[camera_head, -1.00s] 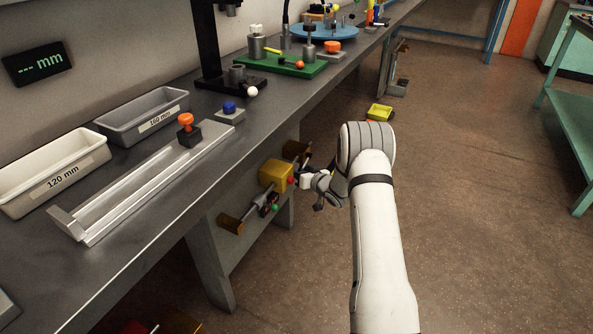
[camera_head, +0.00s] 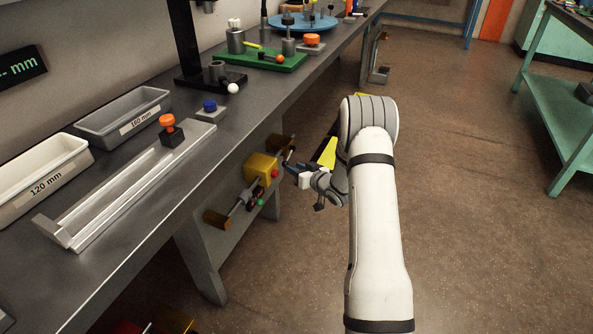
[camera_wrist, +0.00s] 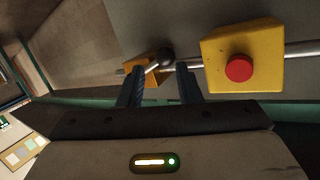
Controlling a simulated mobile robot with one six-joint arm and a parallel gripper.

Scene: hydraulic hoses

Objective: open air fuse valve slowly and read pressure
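The valve fittings are under the bench edge in the head view. A yellow box (camera_head: 259,167) with a red button (camera_head: 275,173) sits on a horizontal metal pipe. The wrist view shows the box (camera_wrist: 229,50), its red button (camera_wrist: 239,68) and the pipe (camera_wrist: 300,49). Left of the box, a lever ends in a black ball knob (camera_wrist: 166,55), by a yellow-brown bracket (camera_wrist: 138,74). My gripper (camera_wrist: 158,68) is open, with the knob in the gap at or just beyond its fingertips. I cannot tell whether they touch. No pressure reading is legible.
The bench top (camera_head: 130,262) overhangs the fittings. It bears a metal rail fixture (camera_head: 120,195), trays and a green board (camera_head: 262,60). A green button (camera_head: 261,202) sits below the yellow box. Open floor (camera_head: 470,220) lies right of my arm.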

